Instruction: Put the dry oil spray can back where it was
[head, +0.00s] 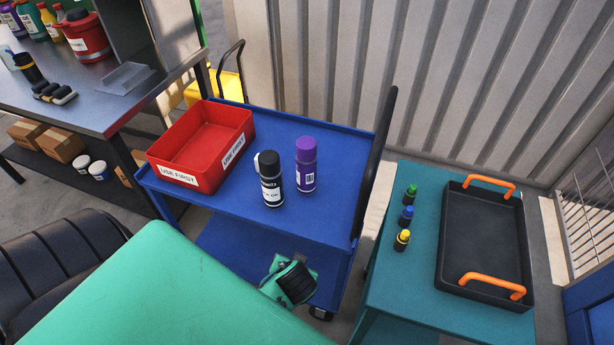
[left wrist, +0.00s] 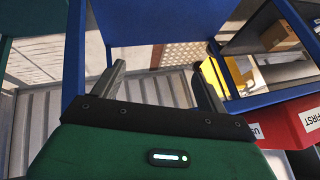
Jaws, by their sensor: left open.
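A black spray can (head: 271,179) with a white label stands upright on the top of the blue cart (head: 265,122). A purple-capped can (head: 306,164) stands upright just right of it, with a barcode label facing me. The lettering is too small to tell which one is dry oil. A red bin (head: 219,113) marked USE FIRST sits on the cart to their left. My left gripper (left wrist: 162,85) is open and empty in the left wrist view. In the head view its green and black wrist (head: 290,280) is by the cart's front edge, below the cans; its fingers are hidden. My right gripper is not in view.
A teal table (head: 400,285) at right bears a black tray (head: 483,235) with orange handles and several small bottles (head: 406,215). A metal bench (head: 95,105) at left holds bottles and a red canister (head: 84,38).

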